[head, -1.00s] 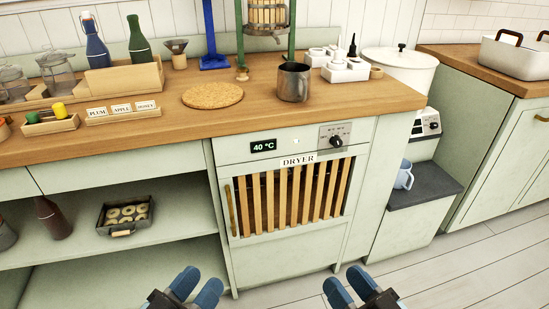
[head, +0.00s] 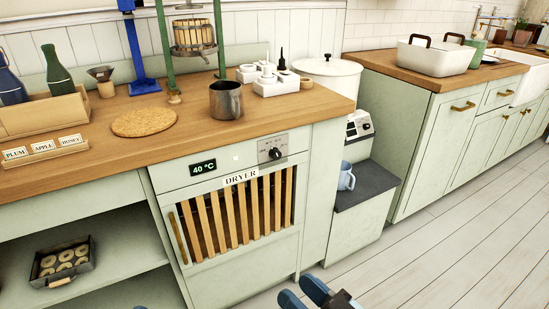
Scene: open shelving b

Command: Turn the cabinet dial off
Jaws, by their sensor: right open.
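The dryer cabinet (head: 231,272) stands under the wooden counter, with a slatted front and a "DRYER" label (head: 240,177). Its dial (head: 274,154) is a dark knob on a metal plate at the upper right of the front. A display (head: 202,167) left of the dial reads 40 °C. I cannot read the knob's setting. My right gripper (head: 301,291) is open and empty, low in front of the dryer and well below the dial. Only slivers of my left gripper (head: 155,307) show at the bottom edge, also apart from the dial.
A metal mug (head: 226,100) and a cork mat (head: 144,122) sit on the counter (head: 190,125) above the dryer. A dark-topped step (head: 363,183) with a blue mug (head: 346,178) stands right of it. The floor (head: 440,245) at right is clear.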

